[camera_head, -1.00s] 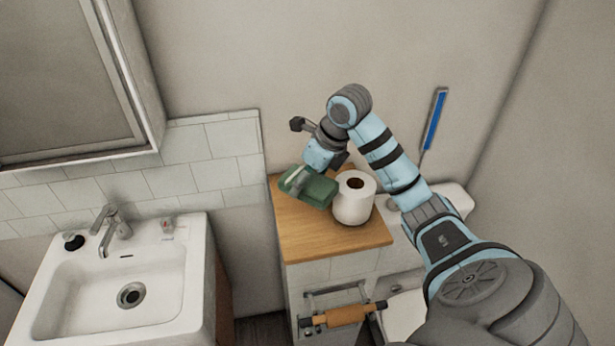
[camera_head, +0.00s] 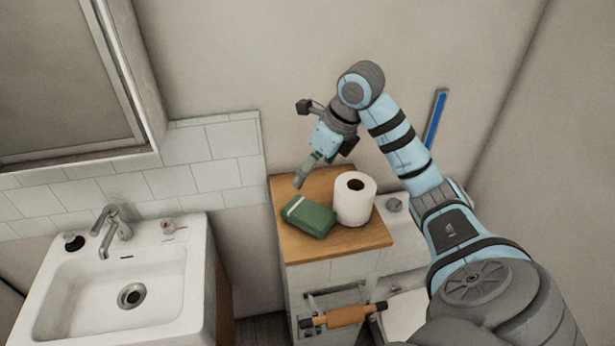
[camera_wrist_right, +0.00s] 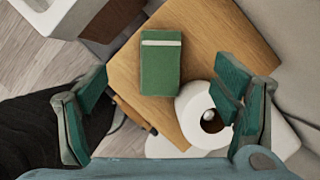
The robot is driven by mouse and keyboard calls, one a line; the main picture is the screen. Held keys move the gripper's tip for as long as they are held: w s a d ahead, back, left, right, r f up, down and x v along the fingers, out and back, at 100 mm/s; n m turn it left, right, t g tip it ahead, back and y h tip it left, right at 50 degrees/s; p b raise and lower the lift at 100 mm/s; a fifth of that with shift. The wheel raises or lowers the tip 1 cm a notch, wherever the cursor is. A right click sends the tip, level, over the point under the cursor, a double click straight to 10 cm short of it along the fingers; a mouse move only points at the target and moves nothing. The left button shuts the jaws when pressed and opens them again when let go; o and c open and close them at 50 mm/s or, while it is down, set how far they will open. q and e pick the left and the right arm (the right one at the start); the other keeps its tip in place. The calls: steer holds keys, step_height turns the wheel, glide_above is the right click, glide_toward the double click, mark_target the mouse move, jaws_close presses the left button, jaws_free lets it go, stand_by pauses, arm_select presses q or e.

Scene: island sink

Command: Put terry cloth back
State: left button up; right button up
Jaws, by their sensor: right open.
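The terry cloth (camera_head: 308,216) is a folded green block with a pale stripe. It lies on the wooden top of the small cabinet, just left of the toilet roll. In the right wrist view the cloth (camera_wrist_right: 161,70) lies beyond and between the fingers, with nothing touching it. My right gripper (camera_head: 304,178) is above and behind the cloth in the head view, apart from it. Its fingers (camera_wrist_right: 160,112) are spread wide and empty. My left gripper is not in view.
A white toilet roll (camera_head: 354,205) stands on the wooden top (camera_head: 345,242) beside the cloth. A white sink (camera_head: 60,300) with a tap (camera_head: 110,228) is at the left. A holder with a brown roll (camera_head: 346,316) is on the cabinet front. A blue-handled brush (camera_head: 435,118) is behind my arm.

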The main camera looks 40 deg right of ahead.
steer(key=p+v, duration=0.3)
steer(key=v, duration=0.5)
steer(key=shift+f, duration=0.15)
